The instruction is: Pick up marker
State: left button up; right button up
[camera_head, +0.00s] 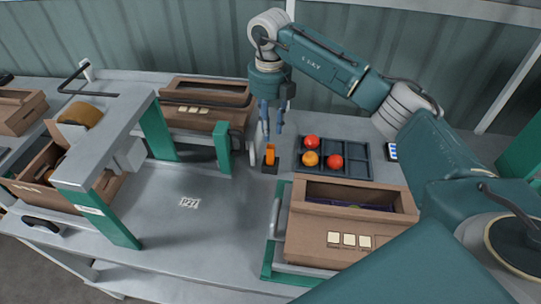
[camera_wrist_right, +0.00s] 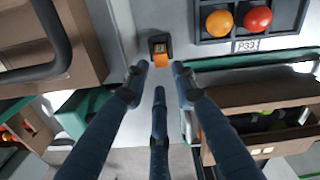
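The marker appears to be the small orange object (camera_head: 269,152) standing in a small black holder (camera_head: 268,169) on the grey table, left of the tomato tray. In the wrist view the orange object (camera_wrist_right: 161,61) shows just beyond my fingertips, with the black holder (camera_wrist_right: 155,39) around its far end. My right gripper (camera_head: 272,130) points down just above it. Its three blue fingers (camera_wrist_right: 159,76) are spread and empty, with the orange object in line with the gap between two of them. Whether any finger touches it cannot be told. My left gripper is not in view.
A dark divided tray (camera_head: 352,146) holding red and orange tomatoes lies to the right. A cardboard box (camera_head: 315,247) stands in front, and another (camera_head: 190,122) at the back left. A green post (camera_head: 222,150) rises close on the left. The table's middle (camera_head: 180,235) is mostly clear.

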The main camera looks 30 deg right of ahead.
aim_at(270, 154)
jog(key=m, duration=0.4)
jog(key=shift+f, duration=0.65)
notch_tip(270, 154, down, 10)
jog(key=p, duration=0.3)
jog(key=shift+c, duration=0.6)
grip_shut()
